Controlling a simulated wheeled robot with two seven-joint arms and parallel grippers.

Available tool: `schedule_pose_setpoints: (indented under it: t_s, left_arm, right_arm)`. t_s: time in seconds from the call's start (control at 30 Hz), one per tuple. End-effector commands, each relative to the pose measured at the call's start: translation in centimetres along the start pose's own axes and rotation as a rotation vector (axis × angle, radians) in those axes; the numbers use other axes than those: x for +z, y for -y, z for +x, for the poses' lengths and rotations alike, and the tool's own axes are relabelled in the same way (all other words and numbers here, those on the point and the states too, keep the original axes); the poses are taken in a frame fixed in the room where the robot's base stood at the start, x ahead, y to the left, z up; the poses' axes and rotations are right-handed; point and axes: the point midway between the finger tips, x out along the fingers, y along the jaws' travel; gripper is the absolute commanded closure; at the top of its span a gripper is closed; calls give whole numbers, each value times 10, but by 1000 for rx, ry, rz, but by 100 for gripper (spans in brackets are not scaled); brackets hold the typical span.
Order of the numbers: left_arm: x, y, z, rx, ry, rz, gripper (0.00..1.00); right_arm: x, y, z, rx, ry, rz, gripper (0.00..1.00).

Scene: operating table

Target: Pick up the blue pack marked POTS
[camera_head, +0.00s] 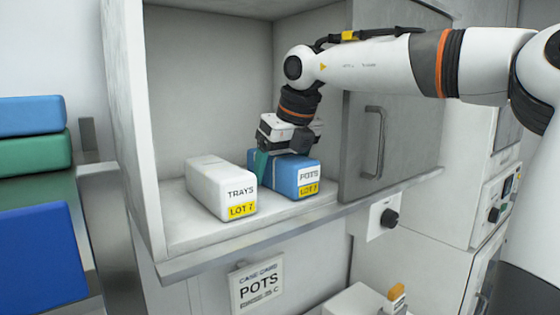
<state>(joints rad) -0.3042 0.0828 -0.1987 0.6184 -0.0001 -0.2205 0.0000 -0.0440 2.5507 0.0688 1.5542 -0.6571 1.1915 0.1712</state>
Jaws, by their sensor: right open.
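The blue pack marked POTS (308,178) lies on the cabinet shelf, with a white label and a yellow lot tag on its front end. My right gripper (278,160) reaches into the cabinet from the right and is right at the pack. One teal-tipped finger shows at the pack's left side, between it and the white pack. The gripper hides part of the pack's top, and its other finger is hard to make out. The jaws are open. My left gripper is not in view.
A white pack marked TRAYS (215,190) lies just left of the blue pack. The cabinet's sliding door (400,130) with a handle is close on the right. A card reading POTS (258,284) hangs below the shelf edge. Blue and green packs (30,150) are stacked at far left.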

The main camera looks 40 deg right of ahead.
Motion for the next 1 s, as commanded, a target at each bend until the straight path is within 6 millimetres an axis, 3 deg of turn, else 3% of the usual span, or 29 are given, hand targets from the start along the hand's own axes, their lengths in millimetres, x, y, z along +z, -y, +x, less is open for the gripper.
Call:
schedule_pose_setpoints:
  t_s: [0.3,0.67,1.0]
  left_arm:
    - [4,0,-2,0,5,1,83]
    - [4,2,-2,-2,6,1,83]
    - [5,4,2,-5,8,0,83]
  right_arm:
    - [0,0,8,-2,-3,0,20]
    - [0,0,8,-2,-4,0,75]
    - [1,0,7,-1,-2,0,75]
